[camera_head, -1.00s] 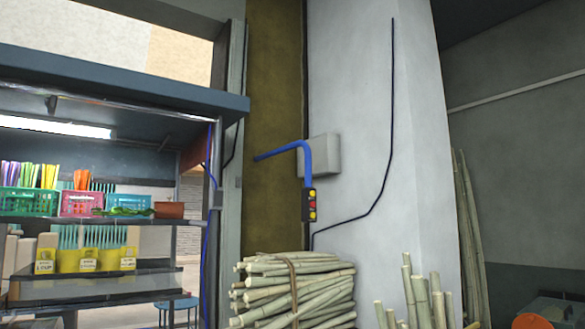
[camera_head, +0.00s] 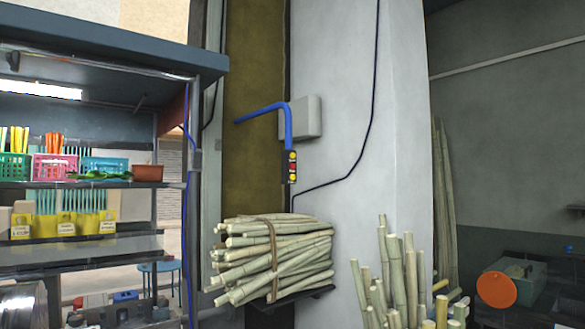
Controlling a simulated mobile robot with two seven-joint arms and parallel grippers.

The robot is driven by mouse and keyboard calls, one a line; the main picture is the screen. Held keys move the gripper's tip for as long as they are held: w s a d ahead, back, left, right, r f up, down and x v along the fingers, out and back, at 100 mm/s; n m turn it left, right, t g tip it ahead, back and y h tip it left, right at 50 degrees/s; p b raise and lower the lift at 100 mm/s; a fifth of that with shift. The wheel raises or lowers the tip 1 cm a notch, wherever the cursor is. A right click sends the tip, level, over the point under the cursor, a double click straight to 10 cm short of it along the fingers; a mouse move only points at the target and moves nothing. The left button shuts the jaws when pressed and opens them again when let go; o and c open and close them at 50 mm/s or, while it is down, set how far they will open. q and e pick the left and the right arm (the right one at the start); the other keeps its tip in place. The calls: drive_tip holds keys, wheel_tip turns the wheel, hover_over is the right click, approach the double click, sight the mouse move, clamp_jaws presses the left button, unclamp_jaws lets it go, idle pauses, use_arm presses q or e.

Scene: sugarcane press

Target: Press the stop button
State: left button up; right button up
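A small black control box (camera_head: 292,167) hangs at the lower end of a blue bent pipe (camera_head: 287,125), in front of the pale wall column. It carries a red button (camera_head: 292,167) in the middle, with a yellow button (camera_head: 292,155) above and another yellow button (camera_head: 292,178) below. Any lettering on them is too small to read. Neither of my grippers shows in the head view.
A tied bundle of cane (camera_head: 270,255) sits on a dark support below the box. Upright cane stalks (camera_head: 395,280) stand at the lower right, near an orange disc (camera_head: 496,289). A shelf unit (camera_head: 90,190) with baskets stands left.

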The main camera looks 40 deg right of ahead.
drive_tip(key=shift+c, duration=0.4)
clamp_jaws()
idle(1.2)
